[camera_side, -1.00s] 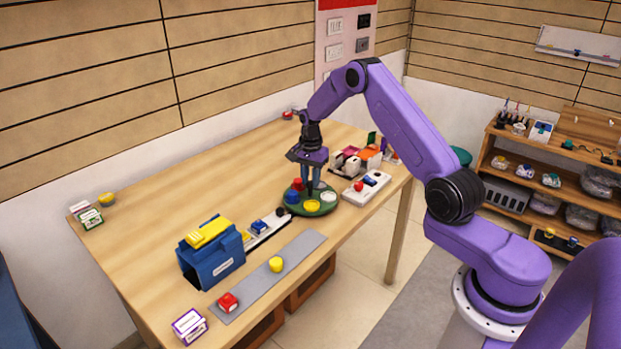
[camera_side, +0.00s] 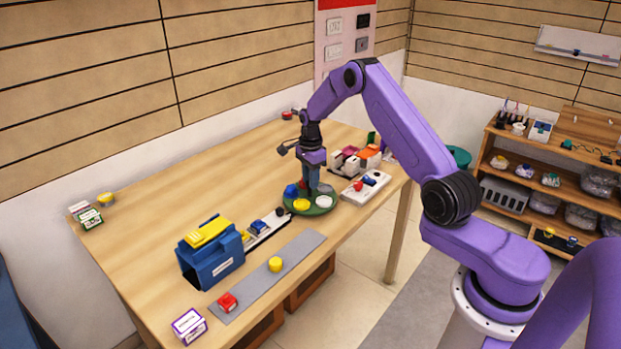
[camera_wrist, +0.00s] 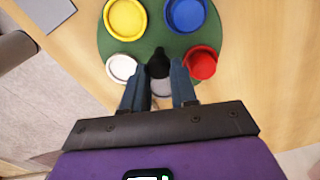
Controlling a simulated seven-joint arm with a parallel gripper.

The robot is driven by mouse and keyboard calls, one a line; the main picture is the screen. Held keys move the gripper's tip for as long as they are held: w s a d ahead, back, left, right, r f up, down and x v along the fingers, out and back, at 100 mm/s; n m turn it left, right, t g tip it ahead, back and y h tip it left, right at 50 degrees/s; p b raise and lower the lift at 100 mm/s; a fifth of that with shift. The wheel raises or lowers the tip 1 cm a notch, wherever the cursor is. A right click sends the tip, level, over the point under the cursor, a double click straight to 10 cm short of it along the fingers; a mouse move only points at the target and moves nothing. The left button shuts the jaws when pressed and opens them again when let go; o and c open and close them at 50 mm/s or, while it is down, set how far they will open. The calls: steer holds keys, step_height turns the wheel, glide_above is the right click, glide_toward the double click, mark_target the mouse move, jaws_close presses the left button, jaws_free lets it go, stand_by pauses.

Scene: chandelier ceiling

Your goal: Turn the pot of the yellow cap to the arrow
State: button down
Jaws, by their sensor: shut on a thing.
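A round green turntable (camera_side: 314,211) stands on the table with coloured pots around its rim. The yellow pot (camera_side: 301,204) is at its front left, the blue pot (camera_side: 291,191) at its left and the white pot (camera_side: 324,202) at its front right. In the wrist view the yellow pot (camera_wrist: 126,18) is top left, the blue pot (camera_wrist: 185,14) top right, the red pot (camera_wrist: 200,62) lower right and the white pot (camera_wrist: 121,67) lower left. My gripper (camera_wrist: 159,78) points down, shut on the dark central knob (camera_wrist: 158,62). I cannot make out an arrow.
A white box with a red button (camera_side: 358,187) lies close right of the turntable. A strip with a blue block (camera_side: 262,226) is close at front left, beside a blue holder (camera_side: 212,254). Boxes (camera_side: 358,158) stand behind right.

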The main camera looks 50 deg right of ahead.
steer(key=shift+r+m, duration=0.1)
steer(key=shift+m, duration=1.5)
steer(key=c, duration=0.9)
jaws_free()
step_height(320, 180, up, 17)
steer(key=shift+r, duration=0.2)
